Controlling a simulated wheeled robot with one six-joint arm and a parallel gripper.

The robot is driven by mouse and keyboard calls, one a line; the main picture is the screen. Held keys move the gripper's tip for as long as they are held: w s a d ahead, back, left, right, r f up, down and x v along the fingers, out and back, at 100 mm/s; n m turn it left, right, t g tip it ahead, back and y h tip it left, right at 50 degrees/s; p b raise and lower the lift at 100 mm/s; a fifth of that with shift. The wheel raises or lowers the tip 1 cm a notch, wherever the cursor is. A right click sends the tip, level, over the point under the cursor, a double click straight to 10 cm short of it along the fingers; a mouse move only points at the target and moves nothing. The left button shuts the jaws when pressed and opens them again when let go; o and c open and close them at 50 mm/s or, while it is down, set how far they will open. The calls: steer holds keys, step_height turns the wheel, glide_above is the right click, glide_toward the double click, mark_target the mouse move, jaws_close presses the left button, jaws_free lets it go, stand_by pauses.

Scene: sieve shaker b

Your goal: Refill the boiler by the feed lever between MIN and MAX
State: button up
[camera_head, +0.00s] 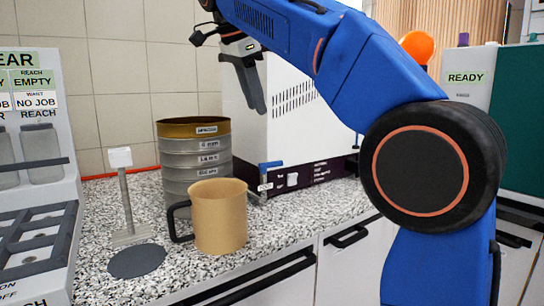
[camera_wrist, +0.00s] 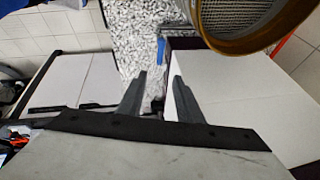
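A white machine (camera_head: 300,118) with a dark lower panel stands at the back of the counter; I cannot tell for certain that it is the boiler. A small blue lever (camera_head: 270,164) sticks out at its lower left front corner, and a blue piece also shows in the wrist view (camera_wrist: 161,48). No MIN or MAX mark is legible. My gripper (camera_head: 257,106) hangs in front of the white machine, above and apart from the lever. In the wrist view its two fingers (camera_wrist: 160,76) are spread with nothing between them.
A stack of sieves (camera_head: 195,160) stands left of the lever, with its brass rim near the top of the wrist view (camera_wrist: 235,45). A tan mug (camera_head: 220,218) stands in front of it. A small post (camera_head: 124,195) and a dark disc (camera_head: 138,261) are further left.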

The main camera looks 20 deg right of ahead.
mark_target(274, 162)
steer(key=x, duration=1.7)
steer(key=shift+f, duration=0.2)
jaws_close()
